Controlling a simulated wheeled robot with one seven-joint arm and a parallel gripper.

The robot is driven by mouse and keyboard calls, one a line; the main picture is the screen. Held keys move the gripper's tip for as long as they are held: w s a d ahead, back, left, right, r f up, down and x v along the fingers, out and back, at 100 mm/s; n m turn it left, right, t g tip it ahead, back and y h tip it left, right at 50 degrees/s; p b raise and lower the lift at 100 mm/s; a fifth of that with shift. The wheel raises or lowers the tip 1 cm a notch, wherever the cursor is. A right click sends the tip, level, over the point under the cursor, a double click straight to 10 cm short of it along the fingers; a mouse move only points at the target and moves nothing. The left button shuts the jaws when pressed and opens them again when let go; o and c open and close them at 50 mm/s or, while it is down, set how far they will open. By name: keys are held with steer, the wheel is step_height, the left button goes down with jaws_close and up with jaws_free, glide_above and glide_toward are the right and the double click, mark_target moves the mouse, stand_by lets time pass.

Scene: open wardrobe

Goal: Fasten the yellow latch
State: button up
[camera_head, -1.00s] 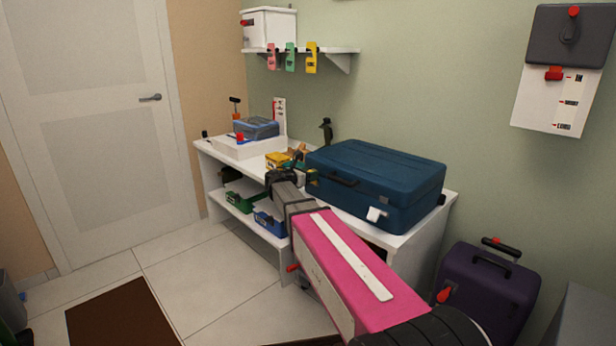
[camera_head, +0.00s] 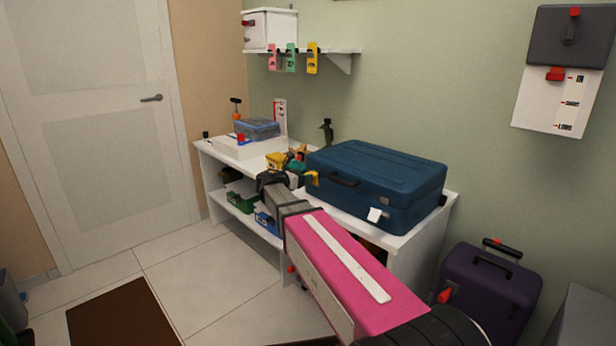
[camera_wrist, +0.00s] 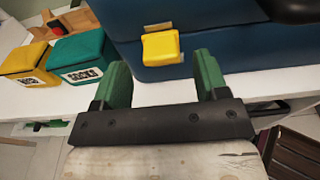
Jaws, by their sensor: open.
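The yellow latch (camera_wrist: 161,47) is on the front of the blue suitcase (camera_head: 376,180), near its left end in the head view. It juts out from the case side, just below a small metal plate (camera_wrist: 158,27) on the case. It also shows as a small yellow tab in the head view (camera_head: 312,178). My gripper (camera_wrist: 161,68) is open and empty, with its green fingers on either side of the latch's line. The fingertips look just short of the latch, with no visible contact.
The suitcase lies on a white bench (camera_head: 408,240). A yellow box (camera_wrist: 25,64) and a green box (camera_wrist: 77,55) stand on it, left of the suitcase. A purple suitcase (camera_head: 487,290) stands on the floor at right. The floor before the bench is mostly clear.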

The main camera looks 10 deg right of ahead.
steer(key=f+v, duration=0.1)
steer(key=v, duration=0.5)
steer(key=shift+a+r, duration=0.2)
steer(key=shift+r, duration=0.35)
steer(key=shift+s, duration=0.15)
steer(key=s+d+f+m+g+y, duration=0.35)
steer(key=s+f+m, duration=0.25)
steer(key=f, duration=0.3)
steer(key=s+d+f+m+g+y, duration=0.3)
steer(key=s+d+f+m, duration=0.25)
steer(key=f, duration=0.35)
steer(key=s+f+m+g+y, duration=0.1)
steer(key=s+f+m+y, duration=0.2)
steer(key=s+m, duration=0.3)
steer(key=s+a+f+m+g+y, duration=0.1)
steer(key=s+f+m+y, duration=0.3)
steer(key=s+m, duration=0.3)
steer(key=shift+s+f+g, duration=0.25)
steer(key=shift+f+g, duration=0.1)
steer(key=shift+f, duration=0.3)
steer(key=shift+a, duration=0.1)
